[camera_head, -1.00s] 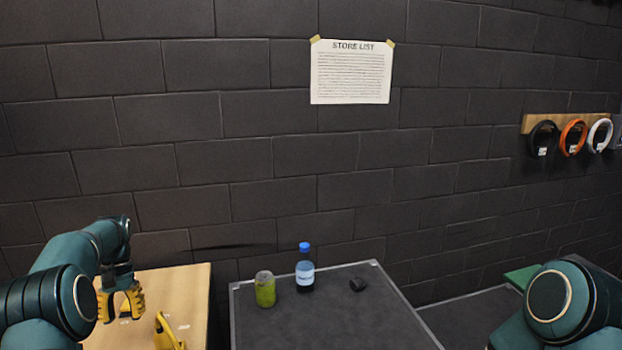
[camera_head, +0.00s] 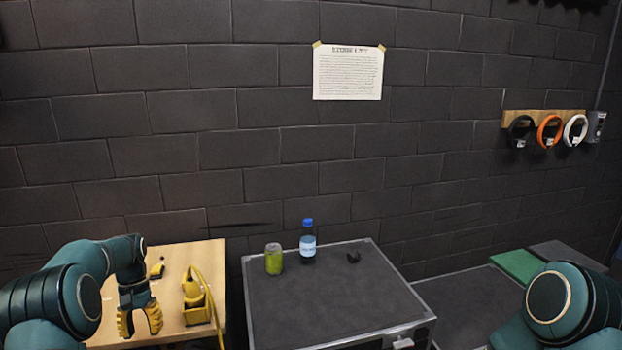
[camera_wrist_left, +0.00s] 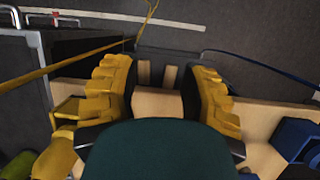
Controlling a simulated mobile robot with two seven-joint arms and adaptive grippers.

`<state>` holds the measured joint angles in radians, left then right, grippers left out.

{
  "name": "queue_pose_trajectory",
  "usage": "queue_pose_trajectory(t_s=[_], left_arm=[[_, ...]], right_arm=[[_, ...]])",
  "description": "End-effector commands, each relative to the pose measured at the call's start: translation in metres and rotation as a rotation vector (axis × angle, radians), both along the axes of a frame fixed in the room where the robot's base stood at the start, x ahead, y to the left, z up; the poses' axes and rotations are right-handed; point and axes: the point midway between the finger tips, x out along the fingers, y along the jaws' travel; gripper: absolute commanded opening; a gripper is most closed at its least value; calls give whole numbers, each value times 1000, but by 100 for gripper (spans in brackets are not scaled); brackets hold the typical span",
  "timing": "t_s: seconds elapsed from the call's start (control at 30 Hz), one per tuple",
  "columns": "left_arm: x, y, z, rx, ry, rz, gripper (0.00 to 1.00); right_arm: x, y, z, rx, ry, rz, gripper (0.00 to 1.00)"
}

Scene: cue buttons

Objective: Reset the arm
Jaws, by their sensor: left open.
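My left gripper (camera_head: 139,325) has yellow fingers and points down over the near part of a light wooden table (camera_head: 208,258) at the left. Its fingers are apart with nothing between them. In the left wrist view my left gripper (camera_wrist_left: 160,78) is also open, with wood showing below and beyond it. My right arm shows only as a teal joint at the lower right of the head view. Its gripper is out of the picture.
A yellow device (camera_head: 195,300) with a cable and a small yellow-black item (camera_head: 156,270) are on the wooden table. A dark-topped cabinet (camera_head: 330,310) carries a green can (camera_head: 273,259), a blue-capped bottle (camera_head: 308,243) and a small black object (camera_head: 353,257). Tape rings hang on the wall.

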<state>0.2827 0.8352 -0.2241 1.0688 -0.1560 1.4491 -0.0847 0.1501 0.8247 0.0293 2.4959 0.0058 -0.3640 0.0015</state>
Motion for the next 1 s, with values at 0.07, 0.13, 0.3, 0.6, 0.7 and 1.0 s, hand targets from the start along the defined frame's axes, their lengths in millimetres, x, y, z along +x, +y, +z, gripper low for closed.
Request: queue_pose_trajectory(t_s=[0.07, 0.13, 0.3, 0.6, 0.7, 1.0], left_arm=[[1, -20, -31, -17, -25, -20, 44], [1, -38, -56, -31, -55, -33, 44], [-10, -98, -126, -75, -143, -64, 44], [-78, -225, -225, -156, -317, -78, 44], [-112, -262, -243, -178, -368, -72, 44], [-201, -322, -256, -207, -481, -53, 44]], right_arm=[[0, 0, -7, -1, 0, 0, 69], [0, 1, -11, -1, 0, 1, 69], [-1, 1, -24, -3, 4, 2, 69], [-2, 2, -50, -5, 10, 5, 69], [-3, 3, -59, -6, 11, 6, 69], [-4, 4, -76, -8, 14, 8, 69]])
